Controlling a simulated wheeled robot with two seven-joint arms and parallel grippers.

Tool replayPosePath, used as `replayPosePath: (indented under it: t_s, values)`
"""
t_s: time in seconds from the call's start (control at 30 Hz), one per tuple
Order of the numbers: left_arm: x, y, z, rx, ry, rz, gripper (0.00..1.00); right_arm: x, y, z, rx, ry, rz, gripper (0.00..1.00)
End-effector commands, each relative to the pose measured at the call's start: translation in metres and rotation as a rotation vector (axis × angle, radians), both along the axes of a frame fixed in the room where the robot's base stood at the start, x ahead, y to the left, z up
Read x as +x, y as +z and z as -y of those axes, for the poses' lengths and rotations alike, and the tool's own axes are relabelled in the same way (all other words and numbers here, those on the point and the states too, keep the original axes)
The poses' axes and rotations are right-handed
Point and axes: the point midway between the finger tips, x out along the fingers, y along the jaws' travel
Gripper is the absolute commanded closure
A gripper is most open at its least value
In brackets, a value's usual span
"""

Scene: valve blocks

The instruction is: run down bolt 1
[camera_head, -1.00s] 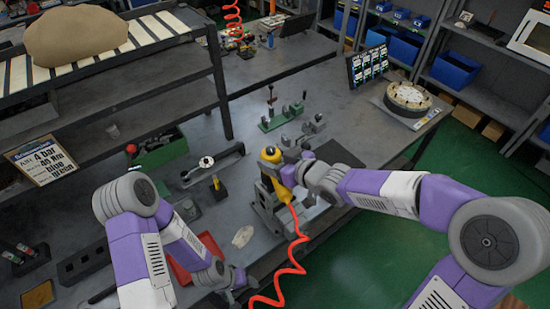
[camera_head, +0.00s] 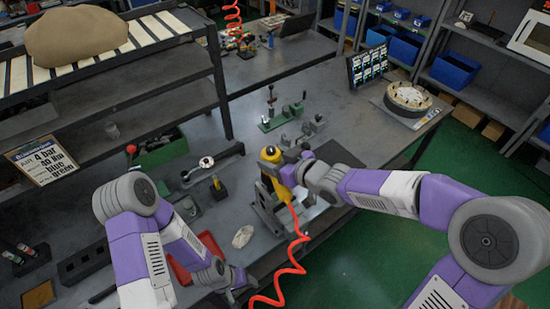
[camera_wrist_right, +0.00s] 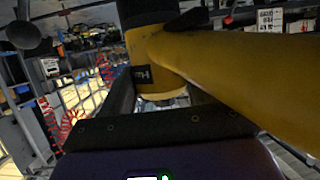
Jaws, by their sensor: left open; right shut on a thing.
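A yellow power driver (camera_head: 287,177) with a black-topped head and a red coiled hose stands over a grey metal fixture (camera_head: 266,208) at the bench's front edge. My right gripper (camera_head: 301,168) is shut on the driver. In the right wrist view the yellow driver body (camera_wrist_right: 230,75) fills the space between and above the dark fingers. Bolt 1 and the driver's tip cannot be made out; the driver and gripper cover that spot. My left gripper (camera_head: 238,282) is open and empty, low near the bench's front edge, left of the hose.
The red hose (camera_head: 290,270) hangs in front of the bench. A white cloth (camera_head: 243,236) lies left of the fixture. A torque wrench (camera_head: 207,162), a green box (camera_head: 160,150) and a green clamp stand (camera_head: 281,118) lie farther back. A round flange (camera_head: 408,97) sits at back right.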

Motion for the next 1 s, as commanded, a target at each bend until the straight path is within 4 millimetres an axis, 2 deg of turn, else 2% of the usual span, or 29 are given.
replayPosePath:
  t_s: [0.73, 1.0]
  values:
    - [0.0, -0.0021, 0.0, 0.0, 0.0, 0.0, 0.36, 0.001, 0.0007, -0.0009, 0.005, 0.001, 0.009, 0.89]
    - [0.0, 0.0047, 0.0, 0.0, 0.0, 0.0, 0.36, 0.001, 0.0078, -0.001, 0.005, 0.001, 0.01, 0.89]
